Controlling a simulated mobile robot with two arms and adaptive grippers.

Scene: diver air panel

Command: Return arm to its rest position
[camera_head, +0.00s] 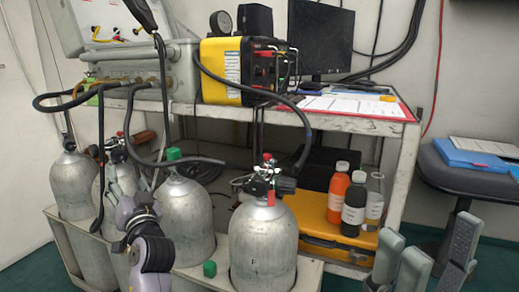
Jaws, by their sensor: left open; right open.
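My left arm (150,250) rises from the bottom left in front of the grey air cylinders.
A front cylinder (262,245) carries a valve and black hose. A green-capped cylinder (186,220) stands beside it. Bottles (354,205) stand on a yellow case (322,228). The cart (400,175) holds a yellow panel (222,70) and monitor (320,38). A chair (455,178) is right.

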